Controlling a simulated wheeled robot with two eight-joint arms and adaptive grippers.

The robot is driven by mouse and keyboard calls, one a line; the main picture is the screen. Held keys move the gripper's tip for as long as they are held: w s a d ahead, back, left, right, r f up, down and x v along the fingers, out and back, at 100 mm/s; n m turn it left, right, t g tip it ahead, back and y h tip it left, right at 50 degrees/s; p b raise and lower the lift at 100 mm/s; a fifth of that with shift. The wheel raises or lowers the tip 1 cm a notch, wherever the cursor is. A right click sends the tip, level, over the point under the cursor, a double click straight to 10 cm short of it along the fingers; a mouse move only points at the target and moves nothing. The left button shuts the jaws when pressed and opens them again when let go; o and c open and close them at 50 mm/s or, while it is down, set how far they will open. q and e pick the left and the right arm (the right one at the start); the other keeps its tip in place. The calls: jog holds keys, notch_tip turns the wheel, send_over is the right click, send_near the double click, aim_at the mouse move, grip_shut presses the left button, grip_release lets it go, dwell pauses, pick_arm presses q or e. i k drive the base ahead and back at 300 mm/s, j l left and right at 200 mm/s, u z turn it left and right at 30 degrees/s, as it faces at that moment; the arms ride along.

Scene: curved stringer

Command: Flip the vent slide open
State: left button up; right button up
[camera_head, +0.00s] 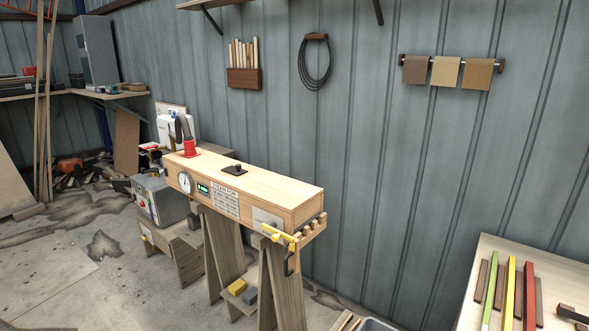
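A long pale wooden box (262,184) stands on wooden trestles in the middle of the head view. On its top is a small dark flat plate with a knob (234,169), which looks like the vent slide. The plate is too small to tell whether an opening shows under it. Neither of my grippers is in view, and nothing is seen touching the box or the plate.
A red fitting (189,147) stands on the box's far left end. A yellow latch (280,237) sits at its near end. A grey machine (160,199) stands left of the box. A table (466,310) with coloured strips is at lower right.

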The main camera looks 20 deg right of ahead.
aim_at(237, 171)
jog(key=z, duration=0.2)
jog(key=i+j, duration=0.35)
jog(key=i, duration=0.15)
jog(key=i+j, duration=0.35)
jog(key=i, duration=0.2)
jog(key=i+j, duration=0.3)
jog(key=i, duration=0.2)
jog(key=i+j, duration=0.35)
jog(key=i, duration=0.15)
jog(key=j+u, duration=0.05)
